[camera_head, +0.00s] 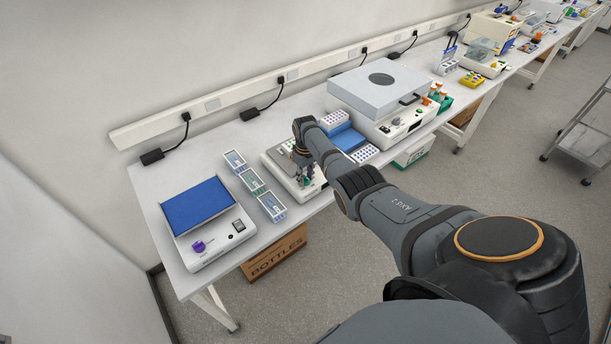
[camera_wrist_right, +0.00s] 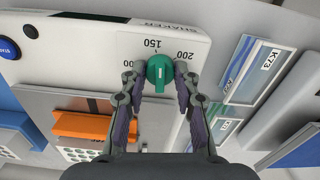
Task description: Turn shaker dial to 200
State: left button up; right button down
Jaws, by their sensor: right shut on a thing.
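The shaker (camera_head: 278,162) is a white bench unit that stands near the bench's front edge in the head view. Its green dial (camera_wrist_right: 159,72) has a pale pointer line and shows clearly in the right wrist view. Marks 100, 150 and 200 are printed around the dial. The pointer line looks roughly upright, near 150; its exact setting is hard to tell. My right gripper (camera_wrist_right: 160,80) is shut on the dial, one finger on each side. In the head view the right gripper (camera_head: 305,174) reaches down to the shaker's front and hides part of it. My left gripper is out of view.
Further left is a unit with a blue platform (camera_head: 199,206) and a purple knob (camera_head: 198,246). A large grey-lidded machine (camera_head: 378,87) stands on the right. An orange piece (camera_wrist_right: 82,126) sits on the shaker's platform.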

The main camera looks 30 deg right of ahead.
aim_at(306, 177)
jog(key=m, duration=0.5)
jog(key=shift+m, duration=0.3)
jog(key=m, duration=0.5)
jog(key=shift+m, duration=0.3)
jog(key=c, duration=1)
grip_release()
notch_tip(306, 177, up, 12)
